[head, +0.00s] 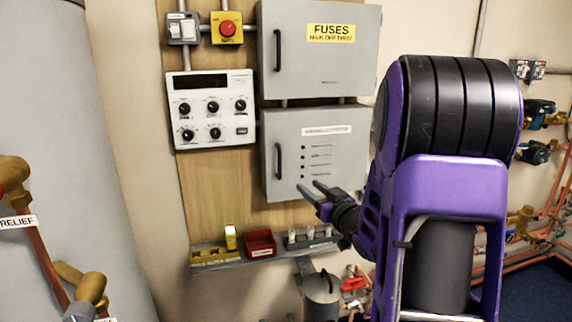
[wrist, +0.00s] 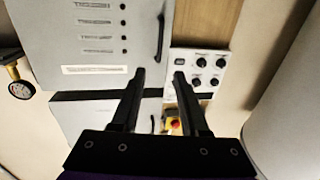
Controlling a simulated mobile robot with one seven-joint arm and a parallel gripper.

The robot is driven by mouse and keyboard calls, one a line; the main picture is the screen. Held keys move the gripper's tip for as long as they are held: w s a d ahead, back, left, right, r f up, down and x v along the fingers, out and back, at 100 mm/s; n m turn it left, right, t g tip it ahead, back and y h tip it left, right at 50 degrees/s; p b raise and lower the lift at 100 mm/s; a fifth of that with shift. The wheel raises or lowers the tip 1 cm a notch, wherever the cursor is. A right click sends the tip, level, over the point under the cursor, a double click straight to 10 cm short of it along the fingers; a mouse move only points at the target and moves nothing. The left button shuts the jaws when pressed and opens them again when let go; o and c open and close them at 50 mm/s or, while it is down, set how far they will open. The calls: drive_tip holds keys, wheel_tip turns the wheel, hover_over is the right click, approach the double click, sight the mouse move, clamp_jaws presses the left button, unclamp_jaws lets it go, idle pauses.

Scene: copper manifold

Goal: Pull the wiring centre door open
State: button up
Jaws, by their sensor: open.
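The wiring centre door (head: 340,170) is the grey front of the lower box on the wooden board, with a white label and a column of small dark dots. It looks shut. Its dark upright bar handle (head: 279,160) is near the door's left edge. My gripper (head: 308,186) is open and empty, in front of the door's lower part, to the right of and below the handle. The wrist view is turned over: the door (wrist: 75,45) fills the upper left, and the handle (wrist: 160,38) stands beyond the open fingers (wrist: 160,73), apart from them.
The grey fuses box (head: 318,70) with its own handle is just above. A white control panel (head: 212,108) and a red stop button (head: 227,28) are to the left. Below is a shelf (head: 215,262) with a red bin (head: 260,243). A grey cylinder (head: 60,120) stands far left.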

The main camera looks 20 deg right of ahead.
sight(280, 163)
drive_tip(key=w, duration=0.5)
drive_tip(key=w+a, duration=0.1)
drive_tip(key=w, duration=0.5)
drive_tip(key=w+p, duration=0.1)
drive_tip(key=w, duration=0.5)
drive_tip(key=shift+w+a, duration=0.1)
drive_tip(key=shift+a, duration=0.2)
clamp_jaws()
idle(0.6)
